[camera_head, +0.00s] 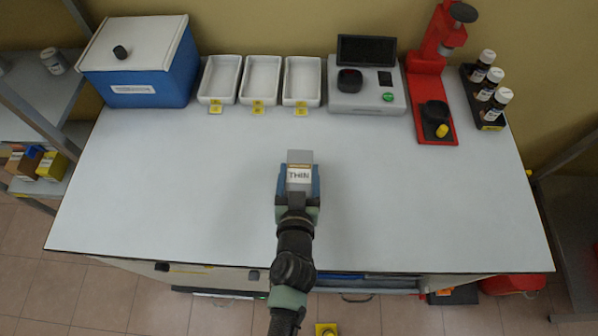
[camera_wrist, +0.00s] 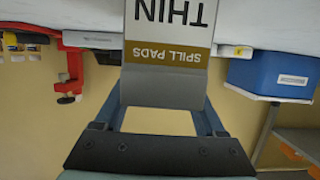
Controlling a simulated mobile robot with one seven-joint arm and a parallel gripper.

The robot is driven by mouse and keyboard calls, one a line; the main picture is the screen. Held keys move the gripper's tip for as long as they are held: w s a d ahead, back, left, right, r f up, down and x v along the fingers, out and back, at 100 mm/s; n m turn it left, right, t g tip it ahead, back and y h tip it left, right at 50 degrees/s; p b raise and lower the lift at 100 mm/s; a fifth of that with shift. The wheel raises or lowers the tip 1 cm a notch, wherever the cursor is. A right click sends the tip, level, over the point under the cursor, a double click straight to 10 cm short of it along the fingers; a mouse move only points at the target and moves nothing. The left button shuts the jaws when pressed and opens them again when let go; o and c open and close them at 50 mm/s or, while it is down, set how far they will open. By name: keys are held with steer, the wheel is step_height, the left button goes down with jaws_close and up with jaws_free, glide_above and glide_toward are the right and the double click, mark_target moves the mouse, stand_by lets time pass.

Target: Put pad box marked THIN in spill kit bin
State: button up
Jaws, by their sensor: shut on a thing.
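The pad box marked THIN (camera_head: 299,174) is grey with a white label. My gripper (camera_head: 298,188) is shut on it and holds it over the middle of the bench; the height above the surface is hard to judge. In the wrist view the box (camera_wrist: 168,75) appears upside down between the fingers, with "SPILL PADS" on a brown band. I cannot tell which thing is the spill kit bin. A blue box with a closed white lid and black knob (camera_head: 146,75) stands at the back left; its label is too small to read. It also shows in the wrist view (camera_wrist: 272,72).
Three white trays (camera_head: 262,80) with yellow tags, a grey instrument (camera_head: 366,97), a red press (camera_head: 428,80) and a bottle rack (camera_head: 490,120) line the back of the bench (camera_head: 160,190). A red object (camera_head: 512,285) lies low at the right. The bench's middle and front are clear.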

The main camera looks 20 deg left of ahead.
steer(key=shift+f, duration=0.15)
steer(key=o, duration=1.5)
steer(key=shift+r, duration=0.2)
steer(key=shift+b+v, duration=1.45)
steer(key=shift+v, duration=4.55)
